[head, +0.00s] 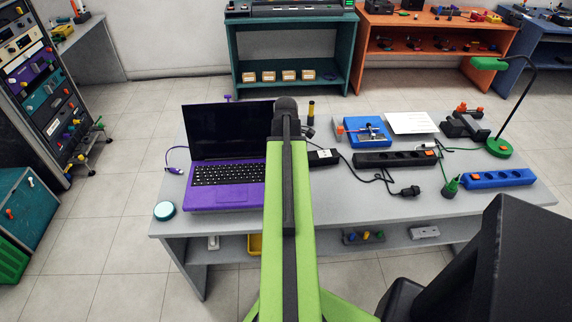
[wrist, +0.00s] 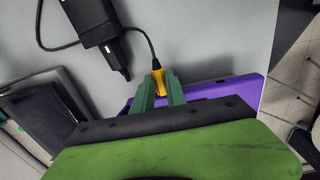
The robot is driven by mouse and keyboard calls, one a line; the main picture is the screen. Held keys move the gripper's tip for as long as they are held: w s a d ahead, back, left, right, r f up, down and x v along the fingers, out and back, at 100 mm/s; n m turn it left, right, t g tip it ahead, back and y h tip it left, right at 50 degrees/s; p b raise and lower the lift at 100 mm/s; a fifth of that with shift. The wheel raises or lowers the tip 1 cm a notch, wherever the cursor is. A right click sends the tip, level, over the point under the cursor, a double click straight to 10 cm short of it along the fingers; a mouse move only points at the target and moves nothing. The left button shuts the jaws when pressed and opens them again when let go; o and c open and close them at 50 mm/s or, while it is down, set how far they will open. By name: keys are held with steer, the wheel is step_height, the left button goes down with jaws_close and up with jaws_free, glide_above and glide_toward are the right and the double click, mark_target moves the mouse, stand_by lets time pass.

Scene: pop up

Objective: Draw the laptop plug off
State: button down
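The purple laptop (head: 222,195) stands open on the left of the grey table, its dark screen up. Its purple edge (wrist: 225,92) shows beyond my gripper in the wrist view. The laptop plug (wrist: 159,81) is yellow, with a black cable running to a black power brick (wrist: 99,25). My gripper (wrist: 160,79) has green fingers on either side of the plug, and they look shut on it. Where the plug meets the laptop is hidden behind the fingers and gripper body. In the head view my green arm hides the gripper and plug.
Right of my arm lie a black power strip (head: 395,159), a loose black cable plug (head: 410,191), a blue power strip (head: 498,178) and a green lamp (head: 499,147). A round teal tin (head: 165,211) sits at the table's front left corner.

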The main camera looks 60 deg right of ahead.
steer(key=shift+s+d, duration=0.2)
steer(key=shift+s, duration=0.05)
stand_by(0.6)
steer(key=shift+s+d, duration=0.7)
steer(key=shift+s, duration=0.25)
steer(key=shift+s+d, duration=0.65)
steer(key=shift+s, duration=0.3)
